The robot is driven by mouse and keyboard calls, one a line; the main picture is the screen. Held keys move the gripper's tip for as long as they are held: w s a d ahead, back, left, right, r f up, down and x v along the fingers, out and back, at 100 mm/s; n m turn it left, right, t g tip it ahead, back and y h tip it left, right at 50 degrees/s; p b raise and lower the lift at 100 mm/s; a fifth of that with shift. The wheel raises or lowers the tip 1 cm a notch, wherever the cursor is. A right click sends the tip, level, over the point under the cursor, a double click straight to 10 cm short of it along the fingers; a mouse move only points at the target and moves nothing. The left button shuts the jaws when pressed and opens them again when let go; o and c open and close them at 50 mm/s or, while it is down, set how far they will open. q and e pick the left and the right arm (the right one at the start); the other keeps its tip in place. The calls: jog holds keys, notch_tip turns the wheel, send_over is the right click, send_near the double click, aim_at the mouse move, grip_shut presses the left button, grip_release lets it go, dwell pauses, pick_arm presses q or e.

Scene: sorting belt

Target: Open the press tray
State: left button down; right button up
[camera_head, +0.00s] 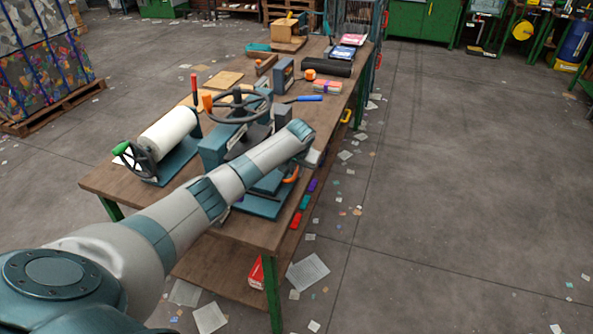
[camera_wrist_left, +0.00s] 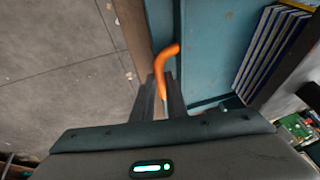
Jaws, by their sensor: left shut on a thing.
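The press (camera_head: 212,150) is a teal machine with a dark handwheel on top, standing on the wooden bench. Its press tray (camera_head: 268,185) is a teal plate low on the near side, partly covered by my left arm. An orange curved handle (camera_head: 291,174) sticks out at its edge; it also shows in the left wrist view (camera_wrist_left: 166,57). My left gripper (camera_wrist_left: 163,85) is shut on the orange handle, one finger on each side of its lower part. In the head view the arm hides most of this gripper. My right gripper is in neither view.
On the wooden bench (camera_head: 105,182), a white roller with a crank (camera_head: 168,133) stands left of the press. A blue-handled tool (camera_head: 305,98) and a black roll (camera_head: 327,68) lie farther back. Floor right of the bench is open, with scattered paper.

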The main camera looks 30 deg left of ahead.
pick_arm(q)
jog(key=shift+w+d, duration=0.15)
jog(key=shift+d, duration=0.4)
jog(key=w+d+p, duration=0.1)
jog(key=w+d, duration=0.3)
jog(key=d, duration=1.3)
jog(key=shift+w+d, duration=0.15)
jog(key=shift+d, duration=0.2)
jog(key=c, duration=1.8)
grip_release()
jog(key=shift+o, duration=0.2)
jog(key=b+v, duration=0.3)
jog(key=v, duration=1.4)
jog(key=shift+r, duration=0.2)
